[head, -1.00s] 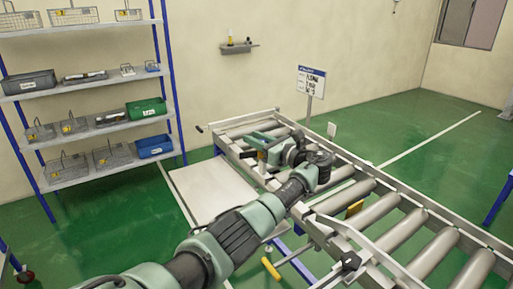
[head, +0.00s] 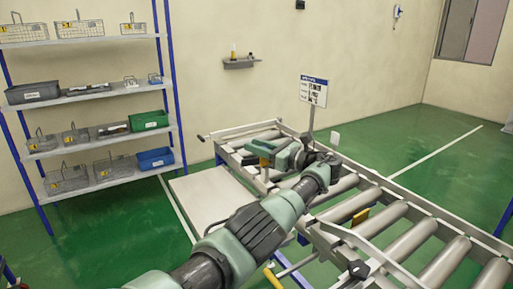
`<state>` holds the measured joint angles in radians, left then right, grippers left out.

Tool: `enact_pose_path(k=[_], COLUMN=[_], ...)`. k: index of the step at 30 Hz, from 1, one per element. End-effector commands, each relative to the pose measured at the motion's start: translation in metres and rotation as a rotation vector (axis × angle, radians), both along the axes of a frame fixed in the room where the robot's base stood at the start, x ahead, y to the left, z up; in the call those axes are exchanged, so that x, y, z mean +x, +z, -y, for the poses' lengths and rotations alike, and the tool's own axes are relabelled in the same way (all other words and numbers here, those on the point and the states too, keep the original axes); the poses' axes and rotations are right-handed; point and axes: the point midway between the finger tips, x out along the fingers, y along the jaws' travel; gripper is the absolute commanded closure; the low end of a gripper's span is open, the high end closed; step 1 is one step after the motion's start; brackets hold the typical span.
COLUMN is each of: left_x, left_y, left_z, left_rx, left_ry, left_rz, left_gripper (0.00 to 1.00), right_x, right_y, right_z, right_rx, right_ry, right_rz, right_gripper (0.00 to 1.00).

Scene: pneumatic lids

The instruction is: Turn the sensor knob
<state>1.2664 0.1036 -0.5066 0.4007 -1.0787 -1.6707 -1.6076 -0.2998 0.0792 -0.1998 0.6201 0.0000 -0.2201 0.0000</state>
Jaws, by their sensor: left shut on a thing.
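My left arm reaches up from the bottom of the head view over the roller conveyor (head: 407,207). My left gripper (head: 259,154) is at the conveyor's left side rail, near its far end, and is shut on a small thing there. The sensor knob is not clearly visible at that spot; the hand and fingers cover most of it, and its turn angle cannot be told. A black star-shaped knob (head: 357,269) sits on the near rail, apart from the gripper. My right gripper is out of view.
A pale flat plate (head: 207,200) lies left of the conveyor. A sign on a post (head: 313,90) stands behind it. A shelf rack (head: 90,98) with baskets and bins is at the left. A yellow-ended lever (head: 273,278) sticks out near the front. Green floor is clear at right.

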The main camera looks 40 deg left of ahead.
Motion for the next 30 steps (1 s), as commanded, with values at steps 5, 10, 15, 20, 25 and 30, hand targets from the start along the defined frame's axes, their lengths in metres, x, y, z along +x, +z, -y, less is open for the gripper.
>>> enact_pose_path(k=[5, 10, 15, 20, 25, 30], left_x=[0.000, 0.000, 0.000, 0.001, 0.001, 0.001], left_y=[0.001, 0.000, 0.000, -0.002, -0.003, -0.003], left_z=[0.000, 0.000, 0.002, 0.021, 0.051, 0.072], left_rx=[-0.001, 0.000, 0.000, 0.000, -0.001, -0.001], left_ry=[-0.001, -0.001, -0.002, -0.005, -0.004, -0.002], left_rz=[0.001, 0.001, 0.000, 0.001, 0.001, 0.000], left_gripper=[0.52, 0.52, 0.52, 0.52, 0.52, 0.52], right_x=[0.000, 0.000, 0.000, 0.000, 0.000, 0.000], right_y=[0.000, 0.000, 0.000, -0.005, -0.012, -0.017], right_z=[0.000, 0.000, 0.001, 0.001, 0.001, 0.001], right_rx=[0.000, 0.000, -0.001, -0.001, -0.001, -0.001], right_ry=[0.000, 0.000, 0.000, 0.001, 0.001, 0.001], right_rz=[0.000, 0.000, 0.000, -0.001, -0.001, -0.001], right_gripper=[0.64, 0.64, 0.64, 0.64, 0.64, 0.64])
